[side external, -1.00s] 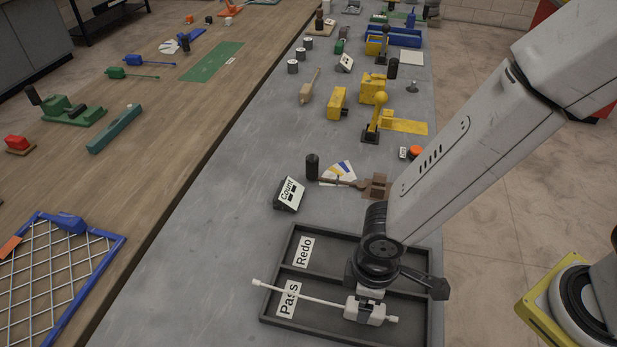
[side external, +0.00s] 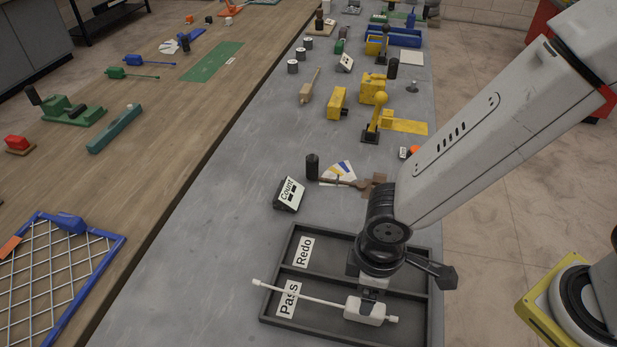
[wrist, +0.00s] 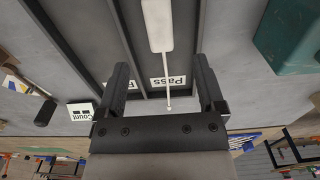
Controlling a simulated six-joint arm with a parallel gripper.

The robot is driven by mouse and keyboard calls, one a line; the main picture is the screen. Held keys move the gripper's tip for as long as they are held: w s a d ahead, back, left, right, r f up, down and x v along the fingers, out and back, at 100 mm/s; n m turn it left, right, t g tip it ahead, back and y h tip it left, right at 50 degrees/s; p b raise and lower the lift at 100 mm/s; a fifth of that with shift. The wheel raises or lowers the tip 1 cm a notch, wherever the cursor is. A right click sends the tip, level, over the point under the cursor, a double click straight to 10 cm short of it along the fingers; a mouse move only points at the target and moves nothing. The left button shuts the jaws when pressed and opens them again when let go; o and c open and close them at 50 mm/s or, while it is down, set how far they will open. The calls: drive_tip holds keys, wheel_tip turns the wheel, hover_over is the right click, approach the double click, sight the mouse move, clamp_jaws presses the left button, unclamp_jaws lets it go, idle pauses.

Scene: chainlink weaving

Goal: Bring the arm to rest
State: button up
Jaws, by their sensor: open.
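My gripper (wrist: 160,92) is open, its two dark fingers spread wide in the wrist view. In the side external view my gripper (side external: 369,294) hangs just above a white tool (side external: 364,311) with a block-like body and a long thin rod. The tool lies in the Pass section of the dark two-part tray (side external: 289,240), its rod reaching over the left rim. In the wrist view the white tool (wrist: 157,25) lies beyond the fingertips, its rod pointing down between them. Nothing is held.
The Redo section (side external: 326,255) looks empty. A Count sign (side external: 290,193) and a black cylinder (side external: 312,167) stand behind the tray. A blue-framed mesh panel (side external: 60,270) lies on the wooden bench at left. The grey bench left of the tray is clear.

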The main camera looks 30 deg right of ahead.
drive_tip(key=w+d+r+m+t, duration=0.1)
drive_tip(key=d+r+m, duration=0.1)
drive_tip(key=d, duration=0.5)
drive_tip(key=w+d+r+m, duration=0.1)
drive_tip(key=d+m, duration=0.3)
drive_tip(key=d, duration=0.4)
drive_tip(key=w+d+r+m+t, duration=0.1)
drive_tip(key=w+d+r+m, duration=0.1)
drive_tip(key=d, duration=0.6)
drive_tip(key=shift+w+d+r+m+t, duration=0.15)
drive_tip(key=shift+w+r+m+t, duration=0.15)
drive_tip(key=shift+w+m, duration=0.25)
